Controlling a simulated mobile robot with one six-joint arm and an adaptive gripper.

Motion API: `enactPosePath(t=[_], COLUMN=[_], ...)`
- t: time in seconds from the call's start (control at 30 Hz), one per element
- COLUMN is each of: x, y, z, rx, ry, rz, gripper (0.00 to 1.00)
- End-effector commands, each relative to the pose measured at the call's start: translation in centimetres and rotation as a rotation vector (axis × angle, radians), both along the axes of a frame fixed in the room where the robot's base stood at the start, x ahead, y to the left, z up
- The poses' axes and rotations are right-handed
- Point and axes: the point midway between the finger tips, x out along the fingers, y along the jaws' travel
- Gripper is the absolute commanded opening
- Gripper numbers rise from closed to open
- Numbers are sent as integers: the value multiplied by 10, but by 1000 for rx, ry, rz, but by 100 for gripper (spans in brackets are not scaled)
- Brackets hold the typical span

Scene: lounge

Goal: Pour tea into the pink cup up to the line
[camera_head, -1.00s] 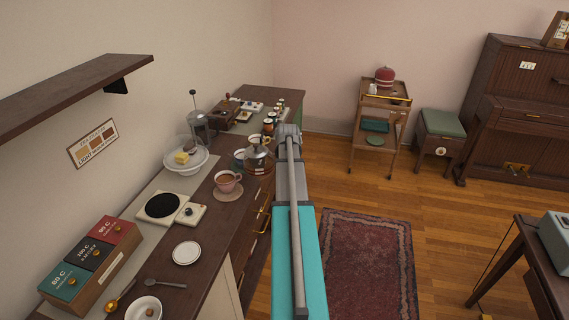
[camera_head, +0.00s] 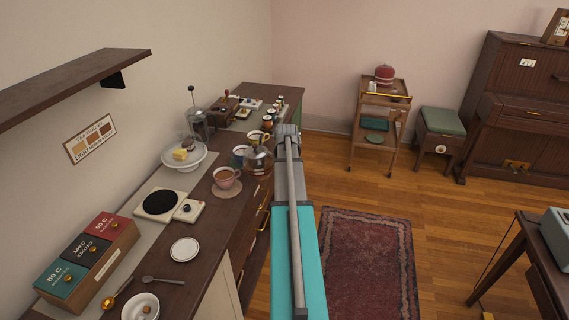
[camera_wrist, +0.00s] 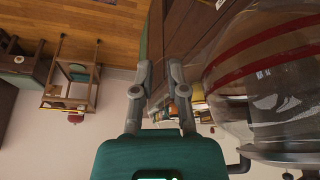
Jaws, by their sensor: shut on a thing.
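The pink cup (camera_head: 227,178) stands upright on a round saucer (camera_head: 219,193) on the dark counter, with brown liquid showing inside. Any line in it is too small to tell. A clear glass teapot (camera_head: 259,161) is just right of and behind the cup, over the counter's edge, apart from the cup. In the wrist view, its glass body with red bands (camera_wrist: 255,62) fills the right side. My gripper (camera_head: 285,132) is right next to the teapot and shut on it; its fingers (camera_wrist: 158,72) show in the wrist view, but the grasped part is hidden.
A hot plate (camera_head: 160,204), a small plate (camera_head: 185,249) and a cake stand (camera_head: 190,160) are on the counter.

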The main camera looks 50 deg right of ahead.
Motion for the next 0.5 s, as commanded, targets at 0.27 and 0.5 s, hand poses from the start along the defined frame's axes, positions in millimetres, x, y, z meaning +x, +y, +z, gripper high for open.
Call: enactPosePath(t=[0.27,0.5], x=[0,-1], y=[-1,-1], z=[7,11], rx=[-17,-31], ry=[16,31], rz=[-1,0], gripper=[0,0])
